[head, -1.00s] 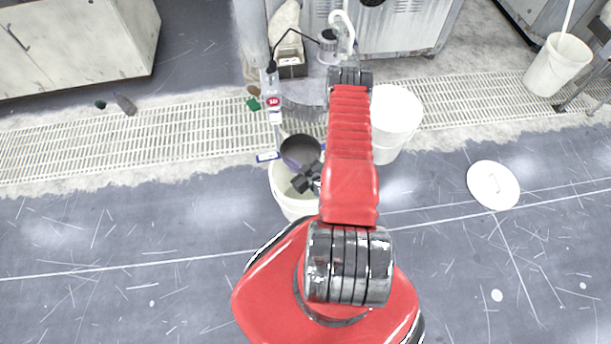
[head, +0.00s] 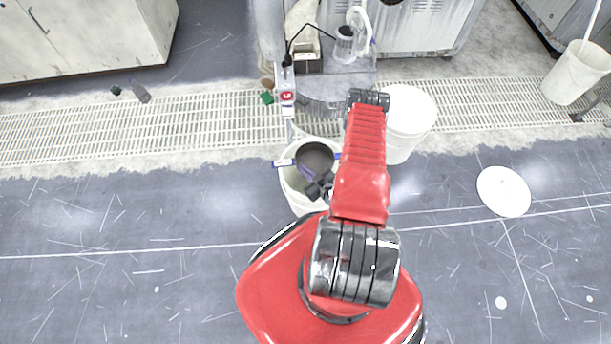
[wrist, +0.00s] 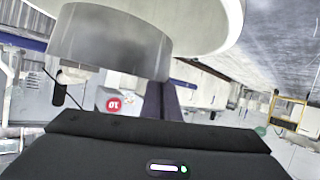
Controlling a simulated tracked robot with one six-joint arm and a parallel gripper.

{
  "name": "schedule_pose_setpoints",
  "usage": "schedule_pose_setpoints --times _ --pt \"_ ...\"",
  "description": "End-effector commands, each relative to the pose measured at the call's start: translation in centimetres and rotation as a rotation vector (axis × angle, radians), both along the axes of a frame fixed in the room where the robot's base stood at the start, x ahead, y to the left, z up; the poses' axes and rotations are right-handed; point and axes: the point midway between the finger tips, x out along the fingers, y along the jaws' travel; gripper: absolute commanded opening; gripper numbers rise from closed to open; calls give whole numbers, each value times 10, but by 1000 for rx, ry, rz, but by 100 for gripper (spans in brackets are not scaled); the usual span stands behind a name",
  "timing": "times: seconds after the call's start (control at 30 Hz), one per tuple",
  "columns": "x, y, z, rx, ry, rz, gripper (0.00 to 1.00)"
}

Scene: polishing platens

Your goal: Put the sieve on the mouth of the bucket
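The sieve is a dark round pan (head: 315,155) with a purple handle (head: 305,174). My gripper (head: 319,187) is shut on that handle. The white bucket (head: 301,203) is below, and the sieve overlaps the far part of its mouth. From above I cannot tell whether the sieve touches the rim. In the wrist view the sieve shows as a grey cylinder (wrist: 110,42), with the white bucket (wrist: 205,32) close beside it along the top of the picture. The purple handle (wrist: 153,103) runs down to my gripper. My arm covers the near right side of the bucket.
Another white bucket (head: 398,150) stands right of my arm. A round white lid (head: 503,191) lies on the floor at right. Behind stands a machine with a red sign (head: 287,96).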

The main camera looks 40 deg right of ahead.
Motion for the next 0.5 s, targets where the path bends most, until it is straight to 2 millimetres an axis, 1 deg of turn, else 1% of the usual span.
schedule_pose_setpoints --times 0.03,0.13,0.5 --pt "0 0 -5 0 -1 0 0" --pt "0 0 -12 0 -1 0 0" --pt "0 -1 -14 -1 -2 0 0"
